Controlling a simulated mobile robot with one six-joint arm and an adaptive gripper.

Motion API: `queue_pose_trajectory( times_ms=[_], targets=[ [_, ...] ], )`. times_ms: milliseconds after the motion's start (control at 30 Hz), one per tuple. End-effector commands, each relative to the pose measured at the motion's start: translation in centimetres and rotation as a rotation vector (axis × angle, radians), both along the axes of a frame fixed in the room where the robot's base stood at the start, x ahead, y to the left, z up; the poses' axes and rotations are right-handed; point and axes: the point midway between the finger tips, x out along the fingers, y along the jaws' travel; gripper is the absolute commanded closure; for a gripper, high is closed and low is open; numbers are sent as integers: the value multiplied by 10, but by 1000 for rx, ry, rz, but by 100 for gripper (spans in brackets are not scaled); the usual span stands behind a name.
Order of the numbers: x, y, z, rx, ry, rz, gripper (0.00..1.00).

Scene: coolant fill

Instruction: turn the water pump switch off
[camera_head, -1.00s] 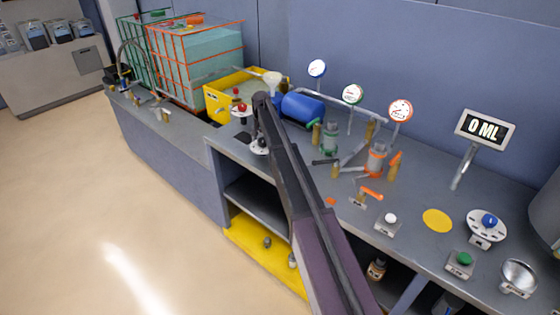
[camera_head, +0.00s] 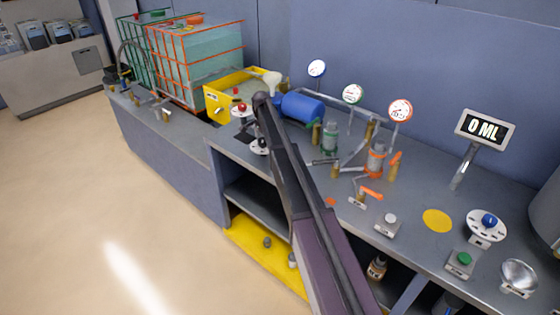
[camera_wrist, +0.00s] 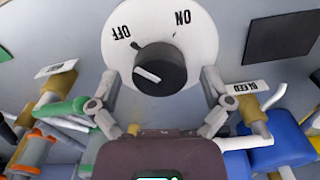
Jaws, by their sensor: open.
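The switch is a round black knob (camera_wrist: 160,70) with a white pointer bar, set on a white dial plate (camera_wrist: 165,25). The plate reads OFF and ON, upside down in the wrist view. The bar slants, with its upper end toward the left, the OFF side. My gripper (camera_wrist: 159,78) is open, with one finger on each side of the knob; contact cannot be told. In the head view the white dial plate (camera_head: 259,148) shows partly under the end of my arm, which hides much of the gripper.
Head view: a yellow tub (camera_head: 217,103), a red-knobbed dial (camera_head: 241,108) and a blue cylinder (camera_head: 303,107) stand nearby. Gauges and valves crowd the bench's right.

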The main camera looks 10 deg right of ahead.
Motion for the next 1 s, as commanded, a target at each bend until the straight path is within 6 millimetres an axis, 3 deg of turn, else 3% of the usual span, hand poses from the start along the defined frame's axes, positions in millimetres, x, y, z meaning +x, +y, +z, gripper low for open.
queue_pose_trajectory(
  times_ms=[333, 1000],
  targets=[
    [-1, 0, 0, 0, 0, -229, 1],
    [0, 0, 60, 0, 0, -234, 1]
  ],
)
